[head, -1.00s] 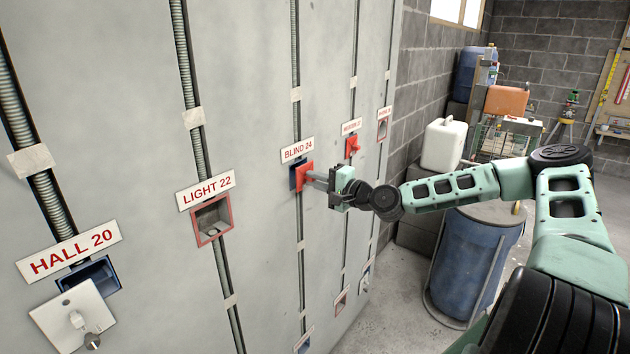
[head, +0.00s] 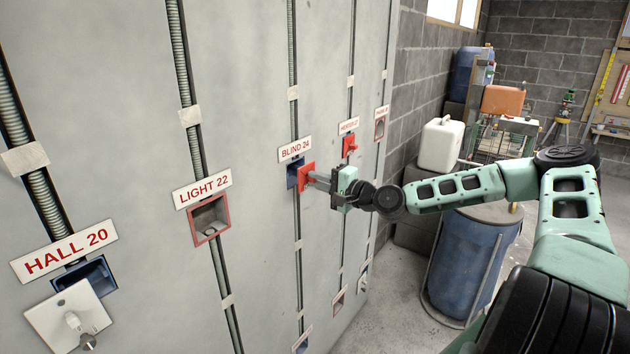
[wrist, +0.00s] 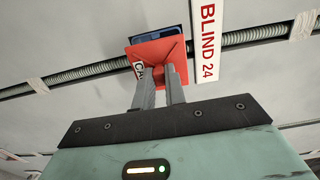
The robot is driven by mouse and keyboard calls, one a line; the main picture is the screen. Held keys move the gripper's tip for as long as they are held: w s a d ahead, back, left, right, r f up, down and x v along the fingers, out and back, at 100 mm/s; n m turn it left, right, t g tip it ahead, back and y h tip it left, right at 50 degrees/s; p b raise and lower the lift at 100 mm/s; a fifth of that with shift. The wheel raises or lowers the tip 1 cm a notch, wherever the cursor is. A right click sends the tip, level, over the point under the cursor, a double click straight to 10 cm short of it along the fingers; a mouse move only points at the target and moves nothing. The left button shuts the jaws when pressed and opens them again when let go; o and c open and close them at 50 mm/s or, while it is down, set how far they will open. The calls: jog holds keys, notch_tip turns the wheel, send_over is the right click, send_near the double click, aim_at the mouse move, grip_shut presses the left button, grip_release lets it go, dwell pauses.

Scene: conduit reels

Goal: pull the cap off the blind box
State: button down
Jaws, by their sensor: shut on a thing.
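The blind box is a blue wall box (head: 292,172) under the "BLIND 24" label (head: 295,148). The red cap (head: 307,177) is in front of it, and more of the blue box shows to the cap's left. My gripper (head: 314,178) is shut on the cap's grip and points at the wall. In the wrist view, the two fingers (wrist: 159,75) pinch the red cap (wrist: 150,52), and the blue box (wrist: 158,33) shows beyond its far edge. The cap looks a little out from the box; the exact gap is hard to tell.
Left of it are the red-rimmed LIGHT 22 box (head: 209,219) and the HALL 20 box (head: 84,275) with a hanging white plate (head: 68,316). Another red cap (head: 349,146) is to the right. A blue barrel (head: 470,262) stands below my arm.

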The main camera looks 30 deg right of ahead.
jog(key=shift+v, duration=1.8)
